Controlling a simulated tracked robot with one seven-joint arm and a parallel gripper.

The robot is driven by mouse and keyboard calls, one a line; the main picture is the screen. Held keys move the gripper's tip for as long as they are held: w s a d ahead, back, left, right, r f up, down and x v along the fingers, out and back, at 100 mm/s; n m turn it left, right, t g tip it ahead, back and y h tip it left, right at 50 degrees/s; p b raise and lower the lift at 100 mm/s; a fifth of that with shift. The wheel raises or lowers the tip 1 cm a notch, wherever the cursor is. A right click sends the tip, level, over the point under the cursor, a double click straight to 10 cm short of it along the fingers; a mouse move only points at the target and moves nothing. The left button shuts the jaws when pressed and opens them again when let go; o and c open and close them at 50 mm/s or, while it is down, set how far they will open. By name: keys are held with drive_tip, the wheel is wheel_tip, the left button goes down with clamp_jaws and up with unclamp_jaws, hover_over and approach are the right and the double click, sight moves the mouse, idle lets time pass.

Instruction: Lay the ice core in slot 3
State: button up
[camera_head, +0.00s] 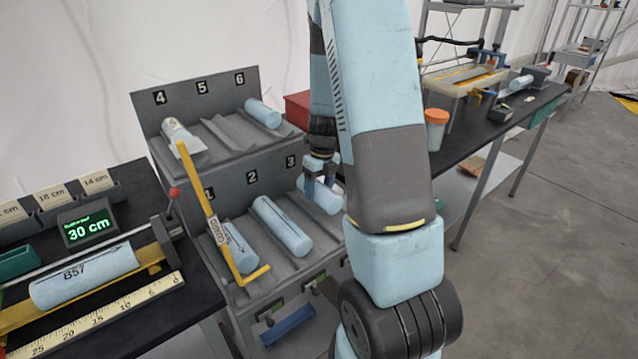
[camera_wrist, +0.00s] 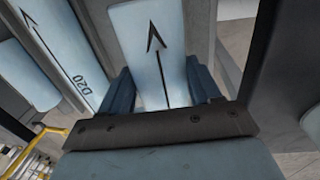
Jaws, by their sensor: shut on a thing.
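The pale blue ice core (camera_head: 320,194) is at slot 3, at the right end of the lower tier of the grey rack (camera_head: 222,176). My gripper (camera_head: 321,168) reaches down from above and is shut on this core. In the wrist view, the two dark fingers of my gripper (camera_wrist: 162,88) sit either side of the core (camera_wrist: 148,30), which shows a black arrow pointing away from me. The core lies along the slot's direction. I cannot tell whether it touches the slot floor, and my arm hides part of the slot's right side.
Cores lie in slot 1 (camera_head: 238,248) and slot 2 (camera_head: 282,226); the wrist view shows a neighbouring core (camera_wrist: 62,50) marked D20. Above, slots 4 and 6 hold cores; slot 5 is empty. Core B57 (camera_head: 84,277) lies left by the ruler. A yellow bar (camera_head: 205,210) crosses the rack's left.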

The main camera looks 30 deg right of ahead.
drive_tip(key=shift+f, duration=1.9)
drive_tip(key=shift+f, duration=0.3)
drive_tip(key=o, duration=1.4)
drive_tip(key=r, duration=0.4)
drive_tip(key=d+r, duration=0.1)
drive_tip(key=r, duration=0.8)
drive_tip(key=shift+w+d+r, duration=0.15)
drive_tip(key=shift+d+r, duration=0.05)
drive_tip(key=shift+r, duration=0.15)
